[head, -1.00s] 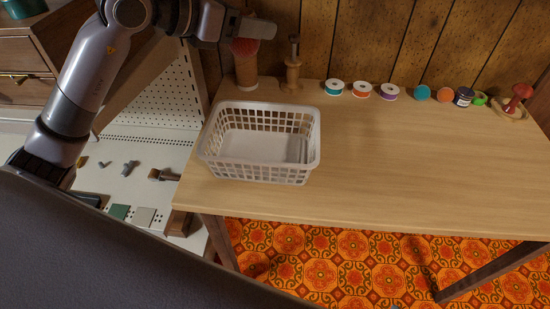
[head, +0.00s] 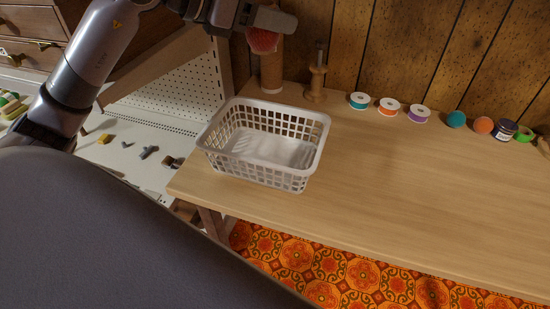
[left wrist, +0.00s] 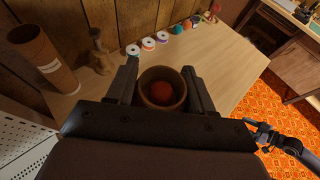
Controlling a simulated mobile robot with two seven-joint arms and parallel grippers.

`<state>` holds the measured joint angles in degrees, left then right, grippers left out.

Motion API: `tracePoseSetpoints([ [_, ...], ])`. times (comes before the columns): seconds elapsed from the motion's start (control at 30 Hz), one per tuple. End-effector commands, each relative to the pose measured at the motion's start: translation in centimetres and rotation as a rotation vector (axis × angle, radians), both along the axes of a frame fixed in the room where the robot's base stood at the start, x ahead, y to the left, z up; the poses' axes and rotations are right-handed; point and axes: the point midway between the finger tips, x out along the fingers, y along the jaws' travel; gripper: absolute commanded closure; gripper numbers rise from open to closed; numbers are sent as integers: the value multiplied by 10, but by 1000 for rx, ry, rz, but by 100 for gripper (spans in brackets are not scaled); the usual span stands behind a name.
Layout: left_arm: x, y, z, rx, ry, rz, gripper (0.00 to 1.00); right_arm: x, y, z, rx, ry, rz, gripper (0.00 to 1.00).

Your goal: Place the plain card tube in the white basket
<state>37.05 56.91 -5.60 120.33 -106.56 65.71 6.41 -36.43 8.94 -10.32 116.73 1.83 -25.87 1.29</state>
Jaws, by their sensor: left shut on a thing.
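The white basket (head: 262,176) stands empty on the near left part of the wooden table. My left gripper (head: 262,24) is in front of the wall, above and behind the basket. It is shut on a round tube-like thing (head: 263,41), reddish in the head view. The left wrist view shows its brown rim (left wrist: 162,104) between the fingers (left wrist: 160,68), with red in its middle. I cannot tell whether this is the plain card tube. Another brown tube (head: 271,74) stands upright at the table's back left; a pale patch shows on it in the left wrist view (left wrist: 36,50).
A wooden spindle-like piece (head: 317,82) stands right of the upright tube. Several spools and small round things line the back edge, among them a teal-centred spool (head: 358,101). A white pegboard (head: 180,88) is at left. The table (head: 400,190) right of the basket is clear.

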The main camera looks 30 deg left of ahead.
Motion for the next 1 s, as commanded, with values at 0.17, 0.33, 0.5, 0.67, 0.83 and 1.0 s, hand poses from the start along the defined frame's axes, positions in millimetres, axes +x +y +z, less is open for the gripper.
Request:
tracePoseSetpoints([
  [0.17,-1,1,-14,-1,4,0,76,0,1,-4,4,2,1,40],
  [0.33,-1,1,-47,-1,7,0,76,0,3,-11,9,6,0,40],
  [0.5,-1,1,-83,-2,7,-1,76,0,4,-17,12,8,-1,40],
  [0.67,-2,1,-119,-3,5,0,76,0,4,-22,13,8,-2,40],
  [0.83,-1,1,-149,-2,2,1,76,0,4,-26,12,7,-2,40],
  [1.0,-1,1,-159,0,0,1,76,0,4,-27,12,7,-2,40],
])
